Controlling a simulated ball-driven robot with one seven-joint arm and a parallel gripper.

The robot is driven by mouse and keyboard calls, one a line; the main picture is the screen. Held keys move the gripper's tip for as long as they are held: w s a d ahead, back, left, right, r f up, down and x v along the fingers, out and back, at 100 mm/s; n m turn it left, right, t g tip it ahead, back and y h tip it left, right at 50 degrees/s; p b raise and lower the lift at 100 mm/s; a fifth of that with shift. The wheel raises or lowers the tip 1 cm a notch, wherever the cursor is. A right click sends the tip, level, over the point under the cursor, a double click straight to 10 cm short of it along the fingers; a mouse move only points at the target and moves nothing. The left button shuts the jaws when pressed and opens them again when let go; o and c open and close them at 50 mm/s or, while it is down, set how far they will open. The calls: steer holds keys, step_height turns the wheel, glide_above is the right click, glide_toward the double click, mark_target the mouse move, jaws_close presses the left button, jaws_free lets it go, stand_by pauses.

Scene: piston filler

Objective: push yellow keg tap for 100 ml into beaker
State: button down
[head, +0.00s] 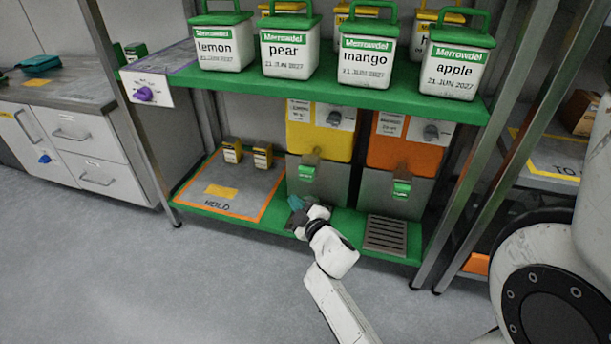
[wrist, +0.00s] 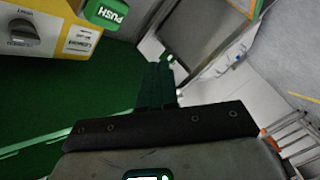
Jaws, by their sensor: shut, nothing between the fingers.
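The yellow keg (head: 325,141) stands on the green lower shelf, with a steel front below it. Its green tap (head: 307,172) is at the front; in the wrist view the tap reads PUSH (wrist: 105,12), at the top edge. My gripper (head: 296,203) is low in front of the yellow keg, below its tap. Its dark green fingers (wrist: 156,86) are together and empty in the wrist view, apart from the tap. I cannot make out a beaker; my gripper and wrist cover part of the space under the tap.
The orange keg (head: 401,150) stands right of the yellow one, with its own green tap (head: 402,190) and a drip grate (head: 386,234) below. The HOLD mat (head: 225,190) is to the left. Lidded tubs line the upper shelf (head: 330,92). Steel posts flank the rack; the floor in front is clear.

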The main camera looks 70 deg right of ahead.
mark_target(302, 175)
steer(key=d+p, duration=0.1)
steer(key=d, duration=0.6)
steer(key=shift+w+d+p, duration=0.3)
steer(key=shift+d, duration=0.05)
steer(key=shift+d, duration=0.1)
stand_by(1.7)
steer(key=shift+d, duration=0.35)
steer(key=shift+w+d, duration=0.1)
steer(key=shift+d, duration=0.6)
stand_by(0.8)
steer(key=shift+a+p, duration=0.2)
steer(key=shift+p, duration=0.1)
steer(key=shift+a, duration=0.9)
steer(key=shift+s+a+b, duration=0.2)
steer(key=shift+a+b, duration=0.05)
steer(key=shift+a, duration=1.05)
steer(key=shift+s+a+b, duration=0.15)
steer(key=shift+a+b, duration=0.05)
steer(key=shift+a, duration=1.05)
